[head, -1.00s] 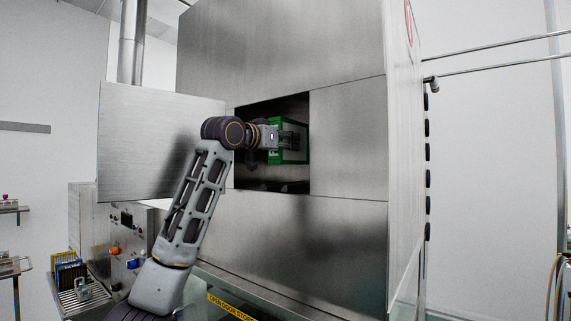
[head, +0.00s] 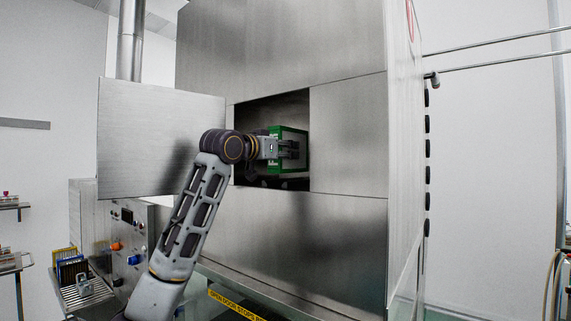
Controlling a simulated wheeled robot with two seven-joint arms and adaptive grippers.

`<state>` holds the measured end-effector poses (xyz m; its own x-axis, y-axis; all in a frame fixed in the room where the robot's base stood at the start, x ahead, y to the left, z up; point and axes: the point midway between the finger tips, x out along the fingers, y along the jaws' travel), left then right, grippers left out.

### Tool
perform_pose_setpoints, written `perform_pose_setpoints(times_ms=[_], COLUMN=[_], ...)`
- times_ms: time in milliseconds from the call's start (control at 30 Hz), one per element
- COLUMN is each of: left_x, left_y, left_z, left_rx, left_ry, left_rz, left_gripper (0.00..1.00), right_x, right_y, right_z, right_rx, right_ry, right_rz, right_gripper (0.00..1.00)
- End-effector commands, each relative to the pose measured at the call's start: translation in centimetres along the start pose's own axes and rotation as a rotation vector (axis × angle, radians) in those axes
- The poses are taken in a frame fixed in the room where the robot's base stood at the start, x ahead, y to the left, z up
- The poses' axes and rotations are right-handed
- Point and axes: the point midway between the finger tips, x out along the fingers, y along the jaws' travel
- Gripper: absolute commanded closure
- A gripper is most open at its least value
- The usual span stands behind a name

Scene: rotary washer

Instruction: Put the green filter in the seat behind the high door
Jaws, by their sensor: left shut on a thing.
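The green filter (head: 274,164) is a green-framed box inside the dark square opening (head: 262,107) in the steel washer. My left gripper (head: 292,149) is shut on it, with the wrist reaching in through the opening. The filter stands about upright, near the right side of the opening. The high door (head: 150,135) is swung open to the left, and my arm passes in front of its lower right part. The seat is hidden in the dark behind the filter and gripper, so I cannot tell whether the filter touches it. My right gripper is out of view.
Steel panels (head: 348,135) surround the opening closely. A control panel (head: 130,240) with an orange and a blue knob is at lower left, beside a rack (head: 85,295) holding blue and yellow-framed filters. A yellow label strip (head: 235,305) runs along the lower ledge.

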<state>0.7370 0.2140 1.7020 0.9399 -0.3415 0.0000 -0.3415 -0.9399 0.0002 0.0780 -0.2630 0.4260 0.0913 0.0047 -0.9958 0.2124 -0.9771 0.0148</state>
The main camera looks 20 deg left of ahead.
Motion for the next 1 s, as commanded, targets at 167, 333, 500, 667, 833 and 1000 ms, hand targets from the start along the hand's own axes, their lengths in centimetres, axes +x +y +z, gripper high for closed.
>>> perform_pose_setpoints(times_ms=[167, 333, 500, 667, 833, 1000], left_x=[0.0, 0.0, 0.2, 0.3, 0.4, 0.4], left_y=[0.0, 0.0, 0.0, 0.0, 0.0, 0.0], left_z=[0.8, 2.1, 3.0, 3.3, 3.4, 3.5], left_rx=[0.000, 0.001, 0.001, 0.001, 0.000, 0.000], left_ry=[-0.001, 0.000, 0.000, 0.001, 0.001, 0.001], left_rz=[-0.001, 0.000, 0.000, 0.000, 0.000, 0.000], left_gripper=[0.90, 0.90, 0.90, 0.90, 0.90, 0.90], right_x=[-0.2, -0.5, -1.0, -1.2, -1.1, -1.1], right_y=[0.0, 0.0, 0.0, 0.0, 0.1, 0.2], right_z=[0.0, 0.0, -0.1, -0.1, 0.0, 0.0], right_rx=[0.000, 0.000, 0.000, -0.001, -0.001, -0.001], right_ry=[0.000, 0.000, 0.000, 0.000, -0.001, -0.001], right_rz=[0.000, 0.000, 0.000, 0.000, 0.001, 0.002], right_gripper=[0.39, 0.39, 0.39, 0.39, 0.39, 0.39])
